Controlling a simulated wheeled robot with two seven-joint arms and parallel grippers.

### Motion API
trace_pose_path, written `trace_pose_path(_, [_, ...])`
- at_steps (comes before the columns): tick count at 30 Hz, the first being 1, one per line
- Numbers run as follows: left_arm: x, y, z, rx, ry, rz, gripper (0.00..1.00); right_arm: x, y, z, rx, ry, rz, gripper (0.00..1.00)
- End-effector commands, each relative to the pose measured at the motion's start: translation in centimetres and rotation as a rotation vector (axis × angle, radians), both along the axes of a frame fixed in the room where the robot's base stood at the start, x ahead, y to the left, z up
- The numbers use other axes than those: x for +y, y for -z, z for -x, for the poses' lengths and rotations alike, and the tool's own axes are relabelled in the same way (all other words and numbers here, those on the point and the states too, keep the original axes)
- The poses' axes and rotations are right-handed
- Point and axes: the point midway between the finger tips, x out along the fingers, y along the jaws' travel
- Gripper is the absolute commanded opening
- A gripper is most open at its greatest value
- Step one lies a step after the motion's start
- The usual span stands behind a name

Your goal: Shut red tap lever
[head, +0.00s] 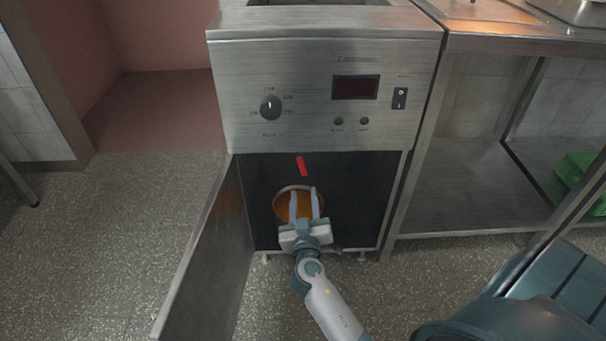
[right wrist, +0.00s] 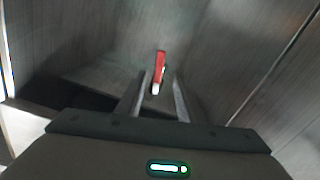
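The red tap lever (head: 301,166) hangs inside the open cabinet under the metal fryer (head: 300,110), slightly tilted. In the right wrist view the lever (right wrist: 159,66) shows ahead, in line with the gap between the fingers. My right gripper (head: 304,190) is open and empty, its two fingers apart and pointing into the cabinet, below the lever in the head view. It also shows in the right wrist view (right wrist: 161,76); I cannot tell whether a finger touches the lever. The tap's body cannot be made out. My left gripper is not in view.
A round pot (head: 281,208) with an orange-brown inside stands in the cabinet behind my right fingers. The cabinet door (head: 205,255) stands open on the left. A steel table (head: 470,210) with a lower shelf stands on the right, with a green crate (head: 572,170). Floor on the left is clear.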

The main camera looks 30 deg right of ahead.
Motion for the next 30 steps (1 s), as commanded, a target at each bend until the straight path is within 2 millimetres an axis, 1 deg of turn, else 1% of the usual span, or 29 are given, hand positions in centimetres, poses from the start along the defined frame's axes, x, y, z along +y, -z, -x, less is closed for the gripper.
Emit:
trace_pose_path(1, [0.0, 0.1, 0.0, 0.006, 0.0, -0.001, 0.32, -0.6, -0.2, -0.9, -0.001, 0.001, 0.003, 0.34])
trace_pose_path(9, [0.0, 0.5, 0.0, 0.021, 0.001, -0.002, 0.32, -3.1, -0.1, -5.0, -0.001, 0.001, 0.002, 0.34])
trace_pose_path(15, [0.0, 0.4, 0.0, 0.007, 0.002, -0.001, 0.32, -4.5, 0.0, -7.2, -0.001, 0.001, 0.001, 0.34])
trace_pose_path(21, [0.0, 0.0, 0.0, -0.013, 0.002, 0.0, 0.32, -5.1, 0.0, -8.2, 0.0, 0.001, 0.0, 0.34])
trace_pose_path(30, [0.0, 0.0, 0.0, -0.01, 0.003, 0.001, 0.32, -5.1, 0.0, -8.3, 0.0, 0.001, 0.0, 0.34])
